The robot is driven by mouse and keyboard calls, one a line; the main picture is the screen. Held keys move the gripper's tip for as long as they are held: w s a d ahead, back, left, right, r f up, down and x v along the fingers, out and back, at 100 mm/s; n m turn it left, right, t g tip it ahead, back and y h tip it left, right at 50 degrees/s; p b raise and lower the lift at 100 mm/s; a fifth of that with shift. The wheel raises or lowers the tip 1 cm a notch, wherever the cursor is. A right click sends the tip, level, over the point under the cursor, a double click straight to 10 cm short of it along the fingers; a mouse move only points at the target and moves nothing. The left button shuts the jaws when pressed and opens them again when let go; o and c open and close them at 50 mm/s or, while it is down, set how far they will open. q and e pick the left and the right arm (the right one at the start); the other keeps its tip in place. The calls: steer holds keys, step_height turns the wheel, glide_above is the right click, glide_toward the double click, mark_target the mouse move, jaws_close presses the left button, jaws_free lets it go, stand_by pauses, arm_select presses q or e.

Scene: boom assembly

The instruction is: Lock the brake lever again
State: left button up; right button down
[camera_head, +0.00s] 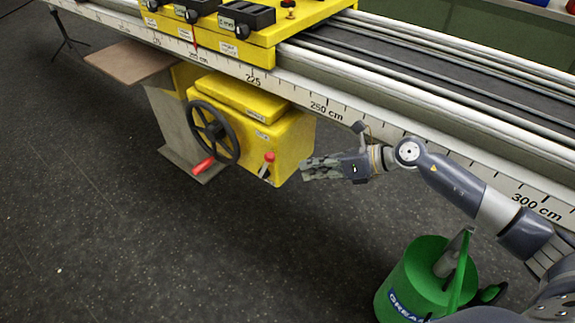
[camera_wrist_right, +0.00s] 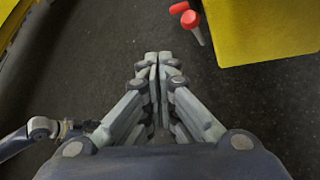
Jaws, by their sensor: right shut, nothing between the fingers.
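The brake lever (camera_head: 267,164) has a red knob and a short pale shaft. It sits on the front of the yellow gearbox housing (camera_head: 290,140), right of the black handwheel. My right gripper (camera_head: 306,168) is shut and empty, to the right of the lever and apart from it, with its fingers pointing left. In the right wrist view the gripper's fingertips (camera_wrist_right: 158,58) are together. A red knob on a pale shaft (camera_wrist_right: 198,36), likely the lever, shows ahead and slightly right of them, beside the yellow housing (camera_wrist_right: 262,30). My left gripper is out of view.
The black handwheel (camera_head: 213,132) has a red handle (camera_head: 204,165). The long rail with a centimetre scale (camera_head: 330,107) runs above my right gripper. A green grease bucket (camera_head: 415,275) stands on the floor below my right arm.

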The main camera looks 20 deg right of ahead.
step_height(320, 180, down, 3)
steer(key=s+m+t+y+b, duration=0.2)
steer(key=m+y, duration=0.1)
steer(key=m, duration=0.3)
steer(key=m+t+b, duration=0.2)
steer(key=m+t, duration=0.2)
steer(key=m, duration=0.5)
glide_toward(270, 161)
steer(key=shift+h, duration=0.3)
steer(key=b+x, duration=0.1)
steer(key=x, duration=0.4)
steer(key=shift+a+r, duration=0.15)
steer(key=shift+a, duration=0.1)
steer(key=shift+w+a, duration=0.3)
steer(key=shift+w, duration=0.05)
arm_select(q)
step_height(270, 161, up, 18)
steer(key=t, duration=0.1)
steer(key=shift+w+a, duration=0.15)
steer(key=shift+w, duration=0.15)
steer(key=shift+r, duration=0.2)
